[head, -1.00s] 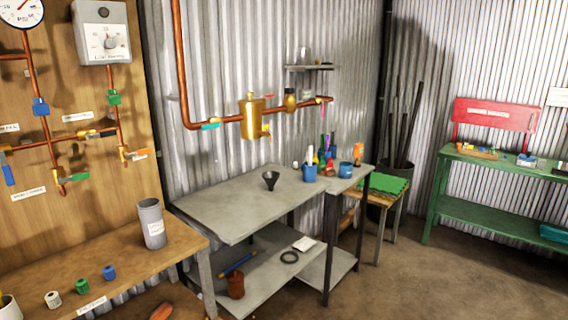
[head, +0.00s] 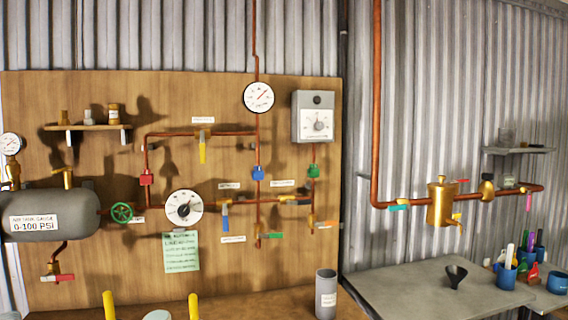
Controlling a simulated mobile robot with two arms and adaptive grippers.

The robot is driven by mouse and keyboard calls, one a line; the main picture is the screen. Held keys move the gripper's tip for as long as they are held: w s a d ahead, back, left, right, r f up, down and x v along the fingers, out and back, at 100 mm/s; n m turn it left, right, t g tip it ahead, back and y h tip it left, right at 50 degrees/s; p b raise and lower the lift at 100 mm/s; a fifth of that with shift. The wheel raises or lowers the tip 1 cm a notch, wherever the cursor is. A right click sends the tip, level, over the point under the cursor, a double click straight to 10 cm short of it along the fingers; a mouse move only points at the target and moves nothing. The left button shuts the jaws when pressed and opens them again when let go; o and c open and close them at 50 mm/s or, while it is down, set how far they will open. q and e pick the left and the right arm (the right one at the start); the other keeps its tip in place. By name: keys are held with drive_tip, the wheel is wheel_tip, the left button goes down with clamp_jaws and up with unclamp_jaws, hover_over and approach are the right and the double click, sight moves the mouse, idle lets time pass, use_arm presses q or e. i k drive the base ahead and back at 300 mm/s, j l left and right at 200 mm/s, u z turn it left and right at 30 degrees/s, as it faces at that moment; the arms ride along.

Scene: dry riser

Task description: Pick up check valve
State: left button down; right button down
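I cannot tell for sure which part is the check valve. A short brass fitting (head: 487,188) sits on the copper pipe at the right, beside a larger brass canister (head: 441,203) with a small tap below it. Small brass and pale items (head: 113,113) stand on the wooden wall shelf at the left, too small to identify. Neither of my grippers is in view.
The wooden panel (head: 100,170) carries copper pipes, gauges, coloured valves and a grey tank (head: 48,214). A grey cup (head: 326,294) stands on the wooden bench. The grey table (head: 410,285) holds a black funnel (head: 456,276) and blue cups. Two yellow uprights (head: 194,306) show at the bottom.

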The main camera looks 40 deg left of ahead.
sight(115, 119)
drive_tip(key=u, duration=2.05)
drive_tip(key=j+z, duration=0.4)
drive_tip(key=j, duration=0.7)
drive_tip(key=k, duration=0.05)
